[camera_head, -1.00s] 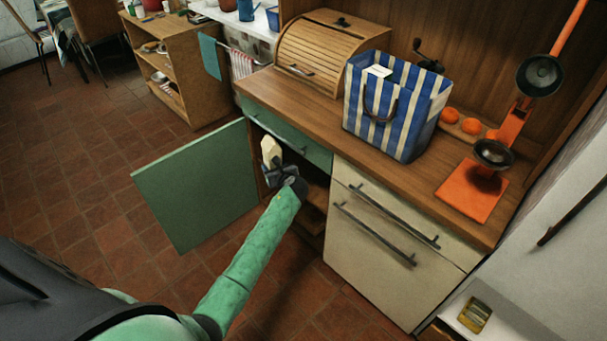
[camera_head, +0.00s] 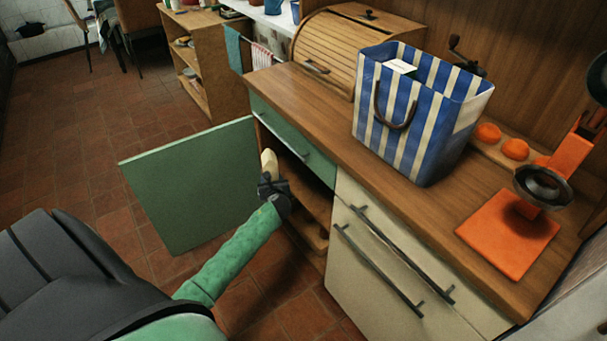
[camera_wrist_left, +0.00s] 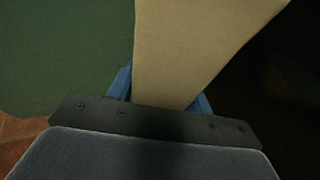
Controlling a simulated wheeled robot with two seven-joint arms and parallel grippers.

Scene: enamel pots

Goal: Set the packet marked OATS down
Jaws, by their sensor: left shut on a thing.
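A pale cream packet (camera_head: 269,162) is held upright in my left gripper (camera_head: 270,180). The gripper is at the mouth of the open lower cupboard, just right of the green door. In the left wrist view the packet (camera_wrist_left: 195,50) rises plain and tan between the blue fingers of my left gripper (camera_wrist_left: 163,95), which is shut on it. No marking on the packet is readable. My right gripper is not in view.
The green cupboard door (camera_head: 190,185) stands wide open at left. Wooden shelves (camera_head: 310,200) show inside the dark cupboard.

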